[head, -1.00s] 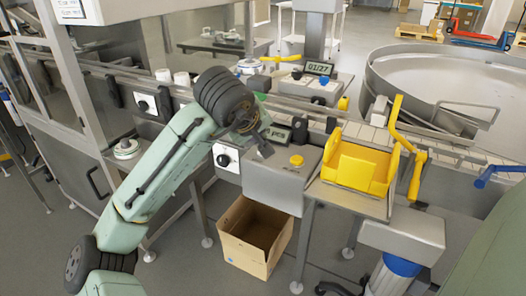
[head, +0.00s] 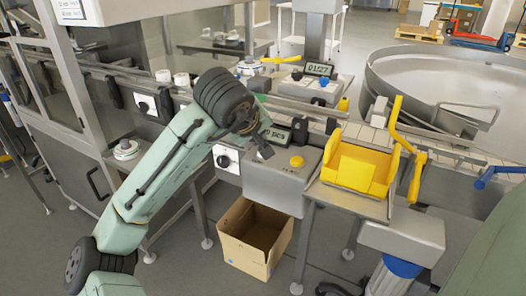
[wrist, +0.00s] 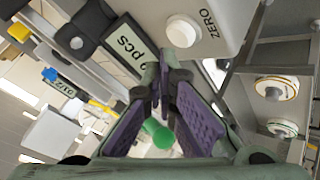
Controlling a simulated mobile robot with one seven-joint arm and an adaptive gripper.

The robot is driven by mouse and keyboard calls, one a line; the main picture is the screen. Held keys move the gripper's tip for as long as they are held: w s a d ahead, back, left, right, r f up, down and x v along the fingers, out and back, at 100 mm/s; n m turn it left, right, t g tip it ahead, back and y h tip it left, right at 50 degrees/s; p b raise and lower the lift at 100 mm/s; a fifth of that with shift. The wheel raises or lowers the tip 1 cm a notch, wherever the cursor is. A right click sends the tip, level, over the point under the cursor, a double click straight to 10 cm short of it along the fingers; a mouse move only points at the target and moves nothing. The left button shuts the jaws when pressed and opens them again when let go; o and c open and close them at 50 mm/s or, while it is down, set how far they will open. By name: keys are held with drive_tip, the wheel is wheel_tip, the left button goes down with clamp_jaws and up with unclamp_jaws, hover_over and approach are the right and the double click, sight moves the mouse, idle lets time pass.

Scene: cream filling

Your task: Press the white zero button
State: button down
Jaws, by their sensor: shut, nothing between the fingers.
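The white zero button (wrist: 183,30) shows in the wrist view as a round knob on a pale panel, with the word ZERO beside it. My gripper (wrist: 164,62) is shut and empty, its dark fingertips just below the button in the picture. I cannot tell whether they touch it. In the head view my gripper (head: 263,150) hangs over the grey control box (head: 272,187), and I do not make out the white button there. The "pcs" display (wrist: 128,52) is beside the fingertips in the wrist view.
A yellow button (head: 297,161) sits on the same box, right of my gripper. A yellow tray (head: 356,166) stands further right, with a yellow crank handle (head: 414,178) beside it. An open cardboard box (head: 255,236) is on the floor below. Machine rails run behind.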

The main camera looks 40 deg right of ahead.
drive_tip(key=shift+f, duration=0.1)
drive_tip(key=shift+f, duration=0.35)
drive_tip(key=shift+f+b, duration=0.35)
drive_tip(key=shift+f, duration=0.15)
idle(0.6)
drive_tip(key=shift+r, duration=0.1)
drive_tip(key=shift+r+p, duration=0.85)
drive_tip(key=shift+p, duration=0.1)
wheel_tip(320, 180, up, 5)
drive_tip(key=p, duration=0.5)
